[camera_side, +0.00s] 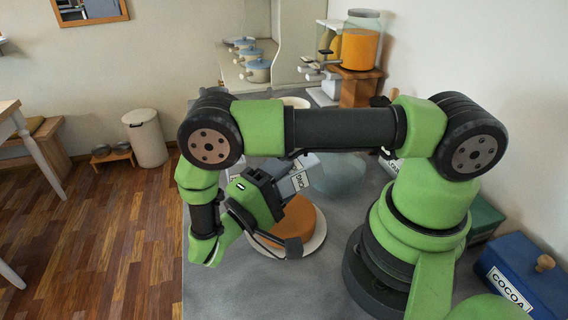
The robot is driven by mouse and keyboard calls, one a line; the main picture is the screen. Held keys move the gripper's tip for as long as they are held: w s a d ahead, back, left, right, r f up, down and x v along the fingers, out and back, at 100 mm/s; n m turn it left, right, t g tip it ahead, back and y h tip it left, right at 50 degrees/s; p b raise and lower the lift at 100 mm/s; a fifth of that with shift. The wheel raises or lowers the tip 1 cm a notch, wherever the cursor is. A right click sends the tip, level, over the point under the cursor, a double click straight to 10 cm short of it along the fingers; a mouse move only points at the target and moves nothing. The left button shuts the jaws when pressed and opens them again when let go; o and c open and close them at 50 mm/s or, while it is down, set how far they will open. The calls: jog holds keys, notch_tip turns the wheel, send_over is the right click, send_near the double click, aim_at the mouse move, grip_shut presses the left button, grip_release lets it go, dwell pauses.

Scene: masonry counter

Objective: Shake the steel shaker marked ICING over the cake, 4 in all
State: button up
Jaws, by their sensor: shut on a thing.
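My gripper (272,190) is shut on the steel shaker (299,178), whose label reads ICING. The shaker is tilted and held above the back part of the cake, clear of the counter. The cake (296,222) is round and orange-brown, on a white plate (317,241) on the grey counter. My gripper and wrist hide the left part of the cake and some of the plate. The fingertips on the shaker are partly hidden.
A glass bowl (338,174) stands behind the cake. A blue COCOA box (522,277) and a green box (484,218) stand at the right. A drink dispenser (361,42) and pots (257,70) are at the back. The counter's left edge borders open floor.

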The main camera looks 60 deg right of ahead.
aim_at(296, 189)
jog(key=shift+r, duration=1.5)
jog(key=shift+s+d, duration=0.25)
jog(key=shift+s, duration=0.35)
jog(key=shift+s+d, duration=0.3)
jog(key=shift+s, duration=0.3)
jog(key=shift+s+d, duration=0.25)
jog(key=shift+s, duration=0.35)
jog(key=shift+f, duration=1.6)
